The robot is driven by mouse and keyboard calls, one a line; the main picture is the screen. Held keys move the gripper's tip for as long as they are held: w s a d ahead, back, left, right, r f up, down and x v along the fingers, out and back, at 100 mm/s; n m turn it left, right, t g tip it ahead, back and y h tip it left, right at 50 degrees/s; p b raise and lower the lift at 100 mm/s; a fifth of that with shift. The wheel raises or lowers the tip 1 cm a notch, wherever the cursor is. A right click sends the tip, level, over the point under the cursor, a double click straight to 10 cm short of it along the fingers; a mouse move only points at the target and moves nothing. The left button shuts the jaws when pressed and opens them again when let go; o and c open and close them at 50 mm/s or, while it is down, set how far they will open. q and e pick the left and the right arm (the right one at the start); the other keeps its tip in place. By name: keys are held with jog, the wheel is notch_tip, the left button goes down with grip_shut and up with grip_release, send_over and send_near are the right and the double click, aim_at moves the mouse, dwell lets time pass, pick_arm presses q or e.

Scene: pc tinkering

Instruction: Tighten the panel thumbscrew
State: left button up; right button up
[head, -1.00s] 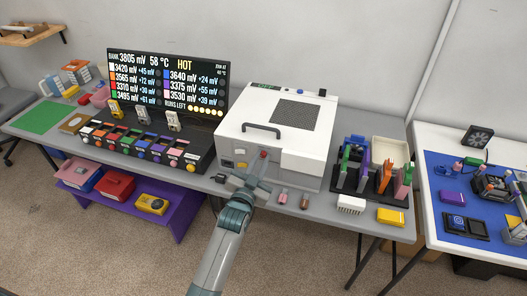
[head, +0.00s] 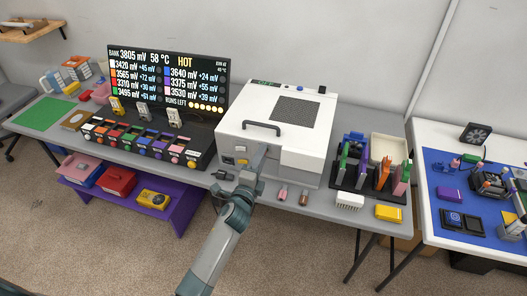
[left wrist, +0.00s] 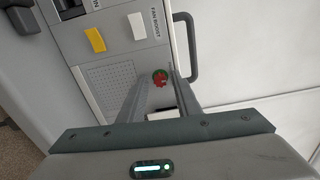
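The panel thumbscrew (left wrist: 160,78) is a small red knob with some green on it. It sits on the front of the white box (head: 232,130). My left gripper (head: 263,151) is up at the box's front and hides the thumbscrew in the head view. In the left wrist view the two fingers of the left gripper (left wrist: 160,73) are apart, with the thumbscrew showing in the gap between their tips. I cannot tell whether the tips reach around it or stop short, and no contact shows. My right gripper is not in view.
A carry handle (head: 262,127) stands out above the left gripper. A yellow label (left wrist: 95,39) and a perforated grille (left wrist: 108,85) are near the thumbscrew. A rack of coloured modules (head: 372,180) stands right of the box, and a display (head: 168,80) stands to its left.

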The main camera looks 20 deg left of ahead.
pick_arm(q)
jog(key=s+p, duration=0.1)
jog(key=s, duration=0.5)
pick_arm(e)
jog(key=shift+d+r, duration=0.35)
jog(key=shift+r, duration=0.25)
pick_arm(q)
jog(key=shift+s+a, duration=0.1)
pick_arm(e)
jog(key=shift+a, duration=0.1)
pick_arm(q)
jog(key=s+b, duration=0.4)
jog(key=s, duration=1.3)
jog(key=shift+a, duration=0.3)
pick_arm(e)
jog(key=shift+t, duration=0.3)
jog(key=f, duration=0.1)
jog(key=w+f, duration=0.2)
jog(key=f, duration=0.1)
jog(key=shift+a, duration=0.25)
